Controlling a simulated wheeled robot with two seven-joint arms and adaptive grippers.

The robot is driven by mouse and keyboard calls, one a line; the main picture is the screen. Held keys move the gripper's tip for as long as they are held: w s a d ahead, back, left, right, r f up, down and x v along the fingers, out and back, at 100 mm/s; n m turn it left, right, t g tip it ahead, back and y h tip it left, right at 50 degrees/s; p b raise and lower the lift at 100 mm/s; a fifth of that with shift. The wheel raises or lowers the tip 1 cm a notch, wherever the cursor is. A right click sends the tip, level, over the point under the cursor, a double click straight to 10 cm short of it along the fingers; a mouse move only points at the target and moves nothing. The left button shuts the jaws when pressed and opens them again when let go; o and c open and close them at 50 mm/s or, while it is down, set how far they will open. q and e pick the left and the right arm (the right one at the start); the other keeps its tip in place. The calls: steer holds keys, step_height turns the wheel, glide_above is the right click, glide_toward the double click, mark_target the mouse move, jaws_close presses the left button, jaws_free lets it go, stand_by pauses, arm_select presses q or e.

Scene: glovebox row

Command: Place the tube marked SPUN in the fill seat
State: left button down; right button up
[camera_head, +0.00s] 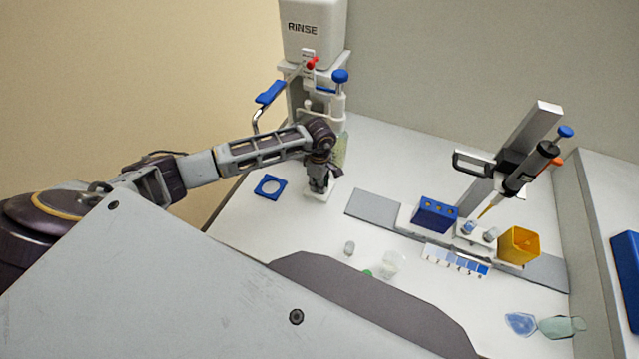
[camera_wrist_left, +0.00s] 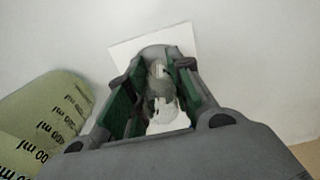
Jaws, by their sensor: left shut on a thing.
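My left gripper (camera_head: 318,188) is low over a white square base plate (camera_head: 325,195) at the foot of the RINSE dispenser. In the left wrist view my left gripper (camera_wrist_left: 160,105) is shut on a small clear-grey thing (camera_wrist_left: 160,85), perhaps a tube. No SPUN mark can be read on it. A white block (camera_head: 474,237) with small grey-capped pieces stands under the pipette (camera_head: 527,172) at the right; I cannot tell if it is the fill seat. My right gripper is not in view.
The RINSE dispenser (camera_head: 314,30) rises behind the gripper. A greenish graduated vessel (camera_wrist_left: 40,125) is close beside it. A blue square frame (camera_head: 269,187), blue rack (camera_head: 435,214), yellow bin (camera_head: 519,245) and clear cup (camera_head: 391,264) are on the table.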

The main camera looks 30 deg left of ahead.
arm_select(q)
steer(key=shift+f, duration=0.15)
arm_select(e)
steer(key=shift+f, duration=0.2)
arm_select(q)
steer(key=c, duration=1.5)
jaws_free()
steer(key=shift+c, duration=0.2)
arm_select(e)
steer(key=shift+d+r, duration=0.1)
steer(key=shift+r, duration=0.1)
arm_select(q)
steer(key=shift+r, duration=0.35)
step_height(320, 180, up, 12)
steer(key=b, duration=0.1)
steer(key=shift+f, duration=0.2)
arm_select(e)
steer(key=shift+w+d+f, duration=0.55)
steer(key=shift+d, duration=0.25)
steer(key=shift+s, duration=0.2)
